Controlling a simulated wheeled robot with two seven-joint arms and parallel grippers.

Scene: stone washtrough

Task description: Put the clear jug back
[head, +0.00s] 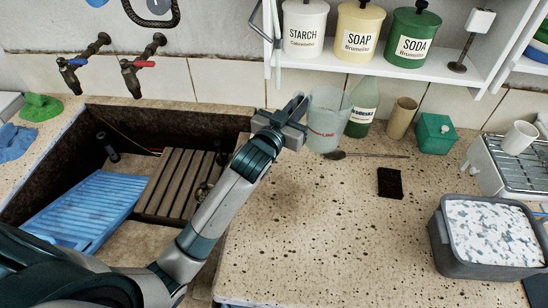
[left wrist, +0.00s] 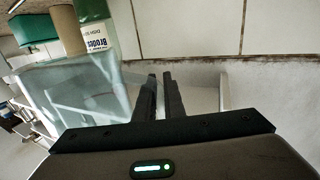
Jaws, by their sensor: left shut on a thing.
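The clear jug (head: 324,128) is upright at the back of the speckled stone counter, just left of a green bottle. I cannot tell whether its base touches the counter. My left gripper (head: 299,108) is at the jug's left side, its fingers shut on the jug, seemingly at the handle. In the left wrist view, the jug's see-through body (left wrist: 72,88) is left of the nearly closed fingers (left wrist: 159,95). The exact contact is hard to see through the clear material. My right gripper is not in view.
A green bottle (head: 362,108), a tan cup (head: 401,118) and a green box (head: 435,134) stand along the wall. A spoon (head: 365,155) and a dark pad (head: 390,183) lie in front. The shelf (head: 390,68) with canisters hangs above.

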